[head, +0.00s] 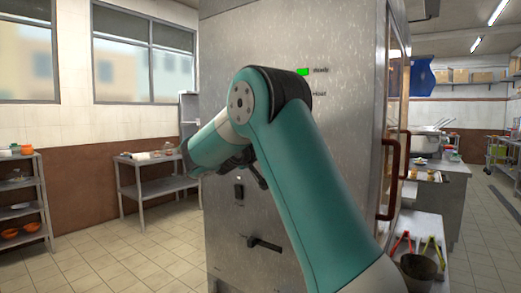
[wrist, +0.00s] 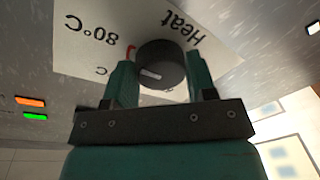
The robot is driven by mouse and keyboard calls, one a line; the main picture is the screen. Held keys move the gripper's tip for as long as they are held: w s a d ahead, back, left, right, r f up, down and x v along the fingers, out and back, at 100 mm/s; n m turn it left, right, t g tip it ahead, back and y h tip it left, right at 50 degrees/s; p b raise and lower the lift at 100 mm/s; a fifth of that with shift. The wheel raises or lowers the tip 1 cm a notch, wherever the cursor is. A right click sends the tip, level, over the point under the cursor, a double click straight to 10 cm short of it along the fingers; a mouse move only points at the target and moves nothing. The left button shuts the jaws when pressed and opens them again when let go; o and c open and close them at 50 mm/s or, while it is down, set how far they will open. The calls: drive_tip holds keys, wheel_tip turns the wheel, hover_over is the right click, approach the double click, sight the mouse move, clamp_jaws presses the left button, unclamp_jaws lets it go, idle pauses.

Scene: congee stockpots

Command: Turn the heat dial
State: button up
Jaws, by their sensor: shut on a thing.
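The heat dial (wrist: 165,62) is a round dark knob with a short white mark, on a white label (wrist: 85,45) that reads "Heat" and "80°C" upside down in the wrist view. A red arc shows beside the knob. My gripper (wrist: 160,70) has its two teal fingers on either side of the knob and is shut on it. In the head view, my arm covers the dial and most of my gripper, in front of the tall grey steel cabinet (head: 235,65).
The cabinet front has a green light (head: 303,71), a black switch (head: 239,191) and a lever (head: 265,244) below. A red-brown door handle (head: 391,175) is on its right side. Shelves stand left; a counter (head: 425,220) with tongs stands right. Tiled floor is open at left.

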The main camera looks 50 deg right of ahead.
drive_tip(key=shift+r+p, duration=0.1)
drive_tip(key=shift+p, duration=0.25)
drive_tip(key=shift+w+a+r+n+g+y+p, duration=0.1)
drive_tip(key=shift+n+g+y+p, duration=0.2)
drive_tip(key=shift+n+p, duration=2.95)
drive_tip(key=shift+n+g+y+p, duration=0.2)
drive_tip(key=shift+n+g+p, duration=0.2)
drive_tip(key=shift+n+p, duration=2.8)
drive_tip(key=shift+m+p, duration=0.85)
drive_tip(key=shift+p, duration=0.15)
drive_tip(key=o, duration=0.9)
